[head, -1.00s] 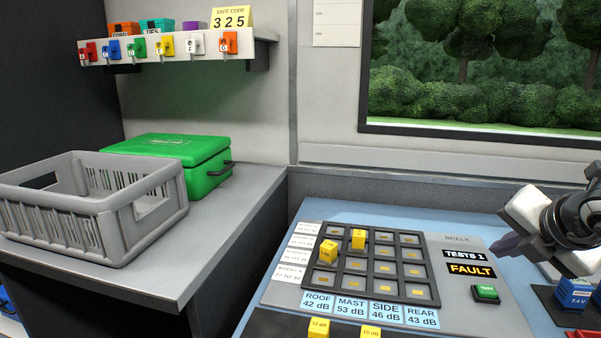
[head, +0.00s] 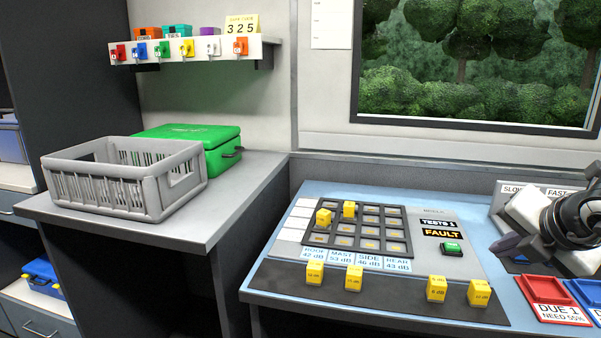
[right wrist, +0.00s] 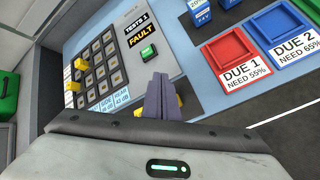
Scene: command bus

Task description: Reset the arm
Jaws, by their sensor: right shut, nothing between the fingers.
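My right gripper (head: 507,244) is at the right side of the head view, above the blue desk (head: 262,272), pointing left. Its fingers are shut and empty. In the right wrist view the closed fingers (right wrist: 166,105) extend over the desk and hide part of the yellow blocks behind them. The green test button (head: 452,248) on the panel is left of the gripper and apart from it. The display above the button reads TESTS 1 and FAULT (head: 442,233). My left gripper is not in view.
A socket grid (head: 399,248) holds two yellow blocks (head: 349,209). Several yellow blocks (head: 437,288) stand on the dark front strip. Red (head: 547,290) and blue trays lie at the right. A grey crate (head: 100,190) and green case (head: 222,150) sit on the left counter.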

